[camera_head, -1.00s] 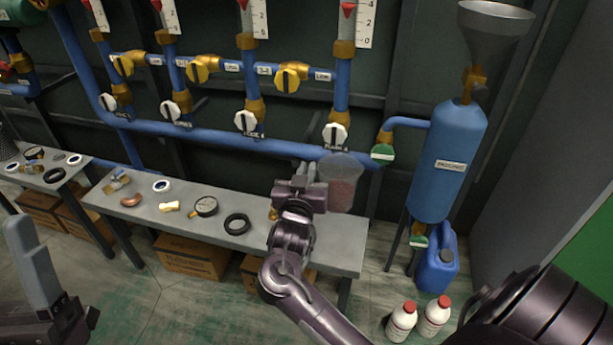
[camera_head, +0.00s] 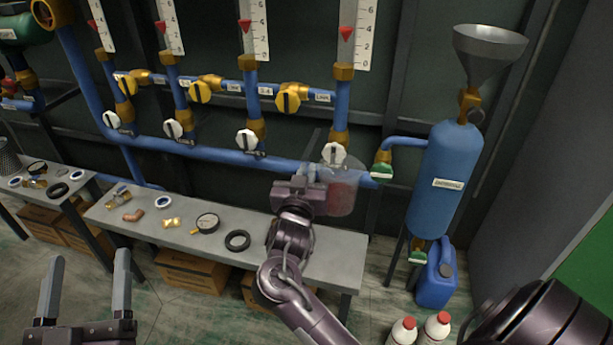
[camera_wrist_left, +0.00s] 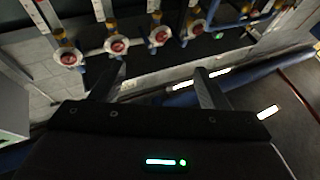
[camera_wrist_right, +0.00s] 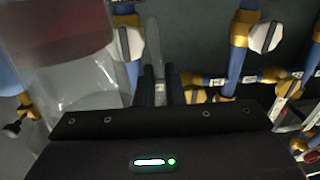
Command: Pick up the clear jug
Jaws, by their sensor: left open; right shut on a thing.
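The clear jug (camera_head: 345,192), with reddish liquid in it, is at the right end of the bench in the head view. My right gripper (camera_head: 312,165) is on its left side and shut on it. In the right wrist view the jug (camera_wrist_right: 75,65) fills the left side, and its clear handle (camera_wrist_right: 153,45) runs between the fingers. My left gripper (camera_head: 88,270) is open and empty at the lower left, in front of the benches and well away from the jug.
The grey bench (camera_head: 335,258) carries a gauge (camera_head: 207,223), a black ring (camera_head: 237,240) and small fittings. Blue pipes with valves (camera_head: 334,155) run behind. A blue tank (camera_head: 447,180) with a funnel (camera_head: 488,50) stands right, above a blue canister (camera_head: 436,280) and white bottles (camera_head: 437,328).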

